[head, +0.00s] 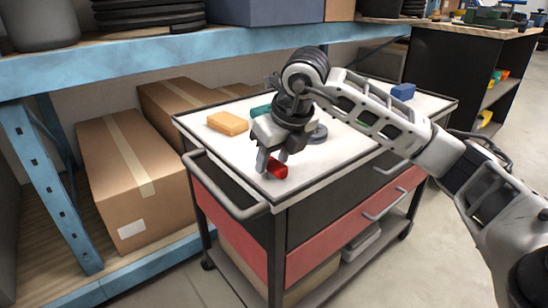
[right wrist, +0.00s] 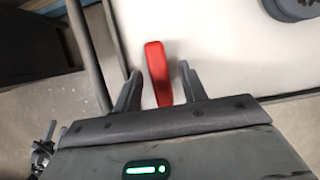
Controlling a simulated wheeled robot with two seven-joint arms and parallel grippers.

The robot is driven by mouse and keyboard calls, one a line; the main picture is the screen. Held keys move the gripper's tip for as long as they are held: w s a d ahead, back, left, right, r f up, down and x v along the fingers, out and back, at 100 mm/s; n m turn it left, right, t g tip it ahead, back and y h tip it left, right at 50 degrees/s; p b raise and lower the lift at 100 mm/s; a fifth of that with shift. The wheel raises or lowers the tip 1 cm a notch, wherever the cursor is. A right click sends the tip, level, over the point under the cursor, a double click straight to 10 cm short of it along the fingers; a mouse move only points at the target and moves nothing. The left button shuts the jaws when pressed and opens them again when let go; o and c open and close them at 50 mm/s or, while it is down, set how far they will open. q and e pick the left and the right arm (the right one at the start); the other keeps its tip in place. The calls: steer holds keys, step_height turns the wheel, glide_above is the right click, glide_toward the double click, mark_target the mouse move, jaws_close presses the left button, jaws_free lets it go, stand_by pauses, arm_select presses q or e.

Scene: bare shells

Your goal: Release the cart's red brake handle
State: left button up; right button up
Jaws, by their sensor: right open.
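The cart (head: 350,165) has a white top, dark sides and red drawer fronts. Its red brake handle (head: 277,169) shows at the near corner of the cart top. My right gripper (head: 271,168) is right over the handle, fingers pointing down. In the right wrist view the red handle (right wrist: 158,72) lies between the two open fingers (right wrist: 160,85), with a gap on each side. The handle's lower end is hidden behind the gripper body in that view.
On the cart top are a yellow-orange block (head: 228,123), a blue block (head: 403,91) and a grey round part (head: 317,134). A push bar (head: 225,190) runs along the cart's left end. A blue shelf rack (head: 50,180) with cardboard boxes (head: 135,175) stands close on the left. Floor is clear at right.

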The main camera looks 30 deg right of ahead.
jaws_close()
